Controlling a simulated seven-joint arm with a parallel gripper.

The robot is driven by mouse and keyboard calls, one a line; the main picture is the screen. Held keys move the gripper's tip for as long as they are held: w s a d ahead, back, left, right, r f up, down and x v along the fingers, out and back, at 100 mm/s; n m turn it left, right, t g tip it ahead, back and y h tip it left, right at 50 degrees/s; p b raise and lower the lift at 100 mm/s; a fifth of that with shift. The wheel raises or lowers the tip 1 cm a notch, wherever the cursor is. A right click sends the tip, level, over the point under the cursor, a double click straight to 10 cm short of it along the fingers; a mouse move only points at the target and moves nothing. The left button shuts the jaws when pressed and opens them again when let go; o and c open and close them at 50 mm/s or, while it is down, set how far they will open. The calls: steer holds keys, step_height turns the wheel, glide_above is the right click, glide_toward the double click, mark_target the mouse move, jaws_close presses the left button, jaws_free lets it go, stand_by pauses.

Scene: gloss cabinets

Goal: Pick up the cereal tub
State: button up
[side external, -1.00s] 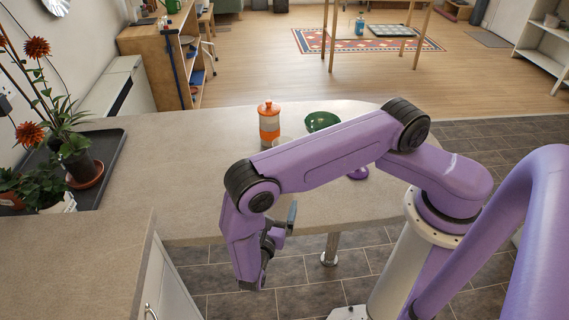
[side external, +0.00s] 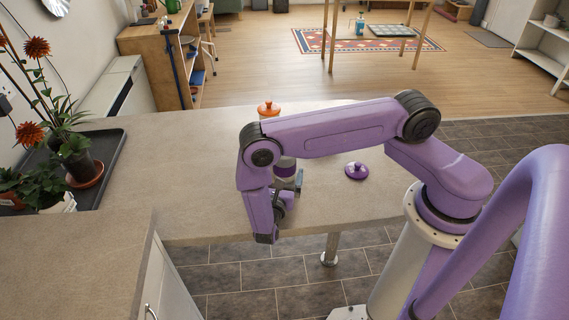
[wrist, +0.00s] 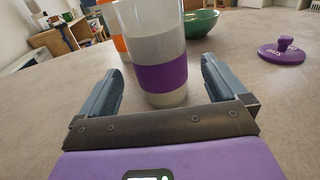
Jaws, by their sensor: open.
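A grey-white tub with a purple band (wrist: 163,78) stands upright and lidless on the counter; its top is cut off in the wrist view. In the side view its purple band (side external: 286,171) shows beside my forearm. An orange-banded canister (wrist: 118,42) stands behind it to the left; its orange lid (side external: 268,108) shows above my arm. I cannot tell which is the cereal tub. My gripper (wrist: 162,72) is open and empty, its fingers either side of the purple-banded tub in the wrist view, the tub apparently just ahead. It also shows in the side view (side external: 296,184).
A purple knobbed lid (wrist: 283,52) lies on the counter (side external: 200,180) to the right; it also shows in the side view (side external: 356,171). A green bowl (wrist: 200,24) sits behind the tub. Potted flowers (side external: 75,160) stand on a dark tray at the left.

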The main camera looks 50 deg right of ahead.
mark_target(283, 170)
steer(key=shift+x, duration=2.6)
steer(key=shift+f, duration=0.2)
steer(key=shift+c, duration=0.4)
steer(key=c, duration=1.2)
steer(key=shift+r, duration=0.2)
